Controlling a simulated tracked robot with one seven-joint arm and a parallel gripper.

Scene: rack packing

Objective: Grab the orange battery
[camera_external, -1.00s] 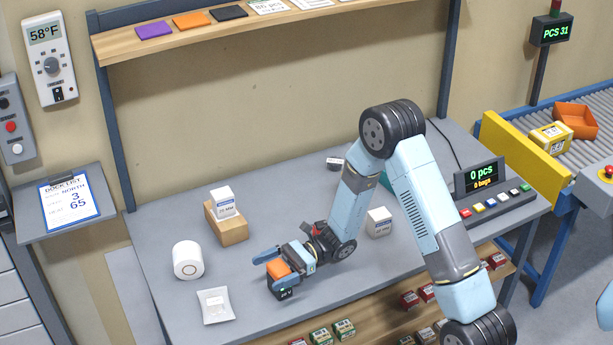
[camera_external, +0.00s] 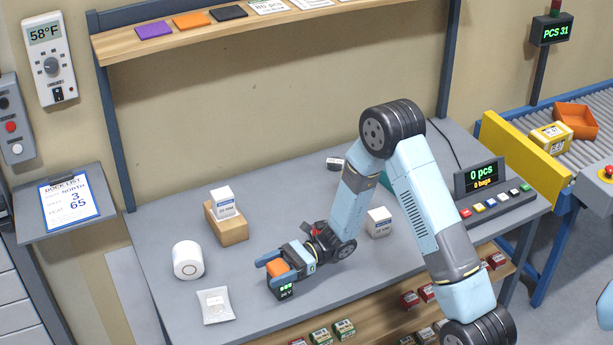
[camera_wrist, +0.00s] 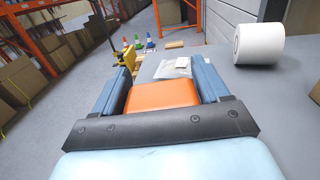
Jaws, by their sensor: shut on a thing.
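The orange battery (camera_external: 279,268) has an orange top and a dark lower part with small green lights. It stands near the front edge of the grey table (camera_external: 160,232). My gripper (camera_external: 277,267) is shut on it, with one blue finger on each side. In the wrist view the orange battery (camera_wrist: 161,95) fills the space between the two fingers of my gripper (camera_wrist: 163,92). I cannot tell whether its underside touches the table.
A white roll (camera_external: 188,260) and a clear packet (camera_external: 215,305) lie to the left. A white box (camera_external: 223,201) sits on a wooden block (camera_external: 228,228) behind. Another white box (camera_external: 379,221) stands right of my forearm. A scale display (camera_external: 479,178) is at the right.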

